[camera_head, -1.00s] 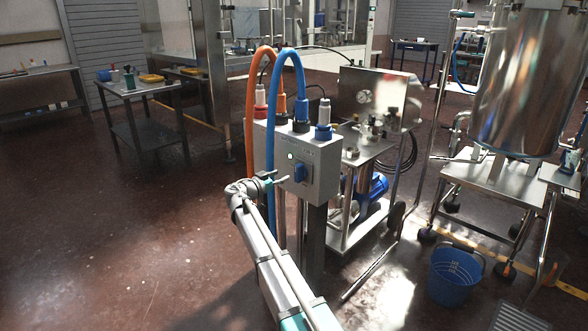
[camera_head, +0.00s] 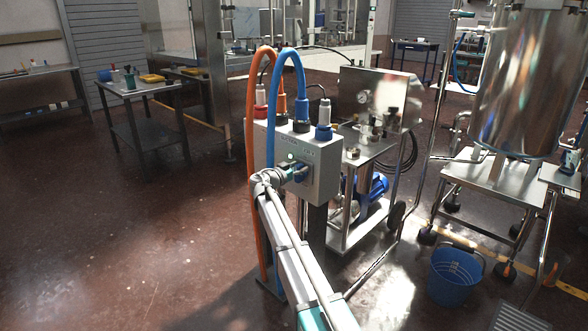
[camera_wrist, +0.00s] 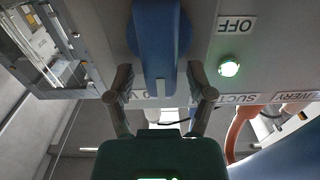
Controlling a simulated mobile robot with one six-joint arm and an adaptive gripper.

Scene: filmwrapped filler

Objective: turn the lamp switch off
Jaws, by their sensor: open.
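The switch is a blue rotary knob (camera_head: 301,173) on the front of a grey box (camera_head: 326,170). In the wrist view its blue handle (camera_wrist: 158,48) points down the picture, between the two fingers of my gripper (camera_wrist: 161,88). The gripper is open, with a finger on each side of the handle and visible gaps. A green lamp (camera_wrist: 228,67) beside the knob glows, next to an upside-down OFF label (camera_wrist: 237,25). In the head view my gripper (camera_head: 290,173) is at the box front and partly covers the knob; the lamp (camera_head: 291,157) shows above it.
An orange hose (camera_head: 250,140) and a blue hose (camera_head: 271,130) arch from the box top and hang close to my arm. A steel pump cart (camera_head: 350,220) stands behind right. A blue bucket (camera_head: 454,275) is on the floor at right. Floor at left is clear.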

